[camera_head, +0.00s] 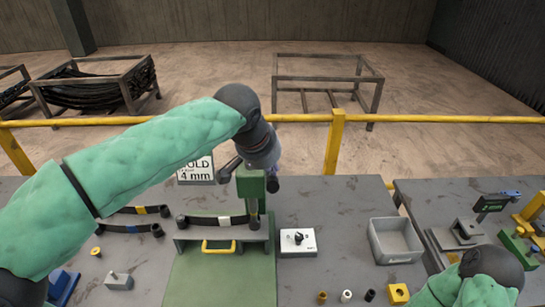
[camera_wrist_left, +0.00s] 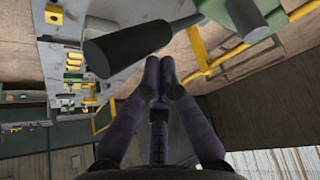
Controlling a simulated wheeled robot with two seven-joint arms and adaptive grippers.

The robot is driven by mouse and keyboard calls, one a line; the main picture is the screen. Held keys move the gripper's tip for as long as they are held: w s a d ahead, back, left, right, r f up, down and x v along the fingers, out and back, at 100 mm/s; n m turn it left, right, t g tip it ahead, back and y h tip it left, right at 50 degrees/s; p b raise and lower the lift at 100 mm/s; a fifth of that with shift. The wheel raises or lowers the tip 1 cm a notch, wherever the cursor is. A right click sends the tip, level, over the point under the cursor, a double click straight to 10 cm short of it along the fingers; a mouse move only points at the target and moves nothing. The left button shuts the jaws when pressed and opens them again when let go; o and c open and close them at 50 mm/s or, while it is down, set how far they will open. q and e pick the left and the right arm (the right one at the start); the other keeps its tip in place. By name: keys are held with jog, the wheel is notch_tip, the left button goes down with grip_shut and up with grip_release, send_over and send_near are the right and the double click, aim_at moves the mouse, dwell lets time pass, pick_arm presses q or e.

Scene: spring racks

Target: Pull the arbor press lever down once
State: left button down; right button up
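The arbor press has a green column (camera_head: 250,185) behind a spring strip with a white band (camera_head: 224,221), at the middle of the bench. Its lever ends in a dark cylindrical grip (camera_head: 229,168), partly hidden by my left wrist. In the left wrist view the grip (camera_wrist_left: 140,45) lies across the picture, just beyond my fingertips, with its rod running to the green press (camera_wrist_left: 245,18). My left gripper (camera_wrist_left: 160,62) has its purple fingers brought together with nothing seen between them. Whether they touch the grip is unclear. My right forearm shows at lower right; its gripper is out of sight.
Other banded strips (camera_head: 130,229) lie left. A yellow rail (camera_head: 430,119) runs behind the bench. Small parts sit along the front.

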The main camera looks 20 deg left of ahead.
pick_arm(q)
jog(key=shift+s+d+f+b, duration=0.1)
jog(key=shift+s+f+b, duration=0.3)
jog(key=shift+f, duration=0.25)
jog(key=shift+s+d+f+b, duration=0.1)
jog(key=shift+s+f+b, duration=0.25)
jog(key=shift+f, duration=0.25)
jog(key=shift+s+d+f+b, duration=0.1)
jog(key=shift+s+f+b, duration=0.1)
jog(key=shift+f+b, duration=0.45)
jog(key=shift+s+d+f+b, duration=0.1)
jog(key=shift+s+f+b, duration=0.15)
jog(key=shift+f+b, duration=0.4)
jog(key=shift+s+f+b, duration=0.2)
jog(key=shift+f+b, duration=0.25)
jog(key=shift+f, duration=0.35)
notch_tip(320, 180, down, 4)
jog(key=b, duration=0.3)
jog(key=shift+s+f, duration=0.15)
